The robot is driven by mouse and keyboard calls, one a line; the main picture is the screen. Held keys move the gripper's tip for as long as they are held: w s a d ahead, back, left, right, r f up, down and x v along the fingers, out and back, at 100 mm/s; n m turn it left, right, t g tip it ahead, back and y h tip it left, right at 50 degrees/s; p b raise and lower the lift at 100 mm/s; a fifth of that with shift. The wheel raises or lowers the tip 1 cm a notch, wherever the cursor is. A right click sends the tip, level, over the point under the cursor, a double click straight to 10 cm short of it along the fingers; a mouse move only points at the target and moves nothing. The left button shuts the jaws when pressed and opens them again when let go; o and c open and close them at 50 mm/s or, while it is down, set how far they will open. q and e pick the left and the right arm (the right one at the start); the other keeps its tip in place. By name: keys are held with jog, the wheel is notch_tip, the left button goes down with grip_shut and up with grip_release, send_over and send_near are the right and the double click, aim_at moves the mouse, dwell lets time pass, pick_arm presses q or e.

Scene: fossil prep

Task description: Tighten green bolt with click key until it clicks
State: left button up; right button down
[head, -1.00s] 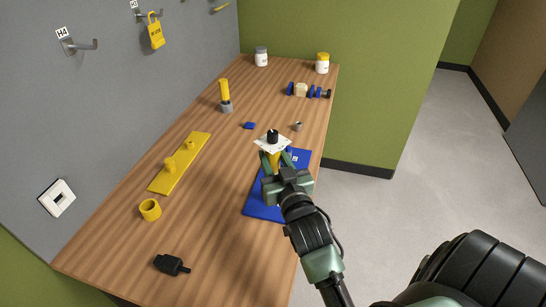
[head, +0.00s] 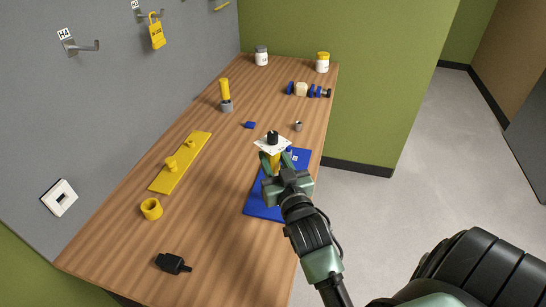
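My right gripper (head: 276,163) is over the blue mat (head: 262,208) at the table's right edge. Its green fingers are on both sides of a yellow piece (head: 275,160) and appear closed on it. A white square plate with a black knob (head: 272,138) shows just beyond the fingertips; how it joins the yellow piece is hidden. I cannot make out a green bolt, and cannot tell which item is the click key. A yellow-handled tool with a grey base (head: 225,95) stands upright farther back. My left gripper is out of view.
On the wooden table are a yellow board with knobs (head: 180,162), a yellow ring (head: 151,209), a black block (head: 173,263), a small blue piece (head: 249,125), a small grey cylinder (head: 298,127), blue-ended parts (head: 309,91) and two jars (head: 322,63). The front middle is clear.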

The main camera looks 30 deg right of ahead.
jog(key=shift+f+b, duration=0.75)
jog(key=shift+f, duration=0.35)
jog(key=c, duration=1)
grip_release()
jog(key=shift+o, duration=0.2)
